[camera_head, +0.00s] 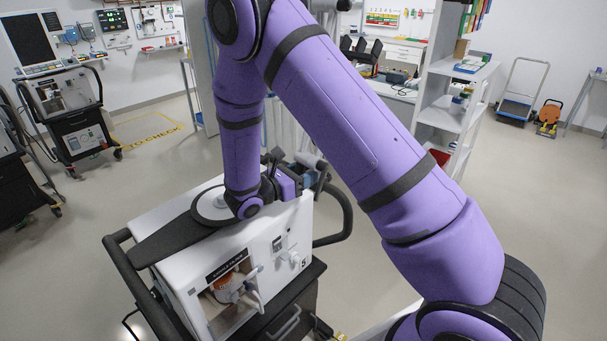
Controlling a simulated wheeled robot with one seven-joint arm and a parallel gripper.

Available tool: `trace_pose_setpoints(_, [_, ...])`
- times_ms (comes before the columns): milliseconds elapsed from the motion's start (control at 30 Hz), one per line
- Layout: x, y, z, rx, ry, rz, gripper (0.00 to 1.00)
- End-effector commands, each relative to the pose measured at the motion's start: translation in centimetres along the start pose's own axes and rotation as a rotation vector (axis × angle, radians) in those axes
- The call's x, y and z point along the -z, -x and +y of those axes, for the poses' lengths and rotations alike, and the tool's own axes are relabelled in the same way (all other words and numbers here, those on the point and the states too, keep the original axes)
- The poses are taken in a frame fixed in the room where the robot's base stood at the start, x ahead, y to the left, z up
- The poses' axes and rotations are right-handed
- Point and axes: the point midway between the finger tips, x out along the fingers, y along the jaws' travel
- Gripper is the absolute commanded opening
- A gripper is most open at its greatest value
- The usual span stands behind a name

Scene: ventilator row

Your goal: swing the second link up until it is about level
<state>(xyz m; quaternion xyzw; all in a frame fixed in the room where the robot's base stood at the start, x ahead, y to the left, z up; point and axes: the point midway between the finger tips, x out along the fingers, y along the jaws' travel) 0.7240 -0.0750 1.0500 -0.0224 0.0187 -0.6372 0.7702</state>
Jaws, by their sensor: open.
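A white ventilator (285,238) marked 5 stands on a dark cart in front of me. Behind its top right edge, a pale grey rounded bar (311,161) shows beside small dark and blue-grey parts. It may be part of the jointed arm with the second link, but I cannot tell where one link ends, or its tilt. My gripper (302,179) is open at that edge, beside the bar. My purple wrist hides part of the area. I cannot see whether the fingers touch the bar or have anything between them.
A black handle rail (337,212) curves around the right side of the ventilator. A flat dark panel (170,238) and a white disc lie on its top. Another ventilator cart (82,137) stands at left; a white shelf (447,95) stands at right. Open floor lies between.

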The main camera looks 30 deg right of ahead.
Motion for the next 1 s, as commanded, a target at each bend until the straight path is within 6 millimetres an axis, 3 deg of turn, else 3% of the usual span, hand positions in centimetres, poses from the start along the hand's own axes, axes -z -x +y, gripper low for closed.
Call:
trace_pose_setpoints(67, [0.0,0.0,0.0,0.0,0.0,0.0,0.52])
trace_pose_setpoints(100, [0.0,0.0,0.0,0.0,0.0,0.0,0.47])
trace_pose_setpoints(300, [0.0,0.0,0.0,0.0,0.0,0.0,0.01])
trace_pose_setpoints(667, [-0.4,1.4,-0.2,-0.004,0.005,0.031,0.0])
trace_pose_setpoints(867, [-1.8,5.2,-1.0,-0.014,0.02,0.129,0.0])
trace_pose_setpoints(1000, [-3.8,9.1,-1.8,-0.021,0.038,0.236,0.0])
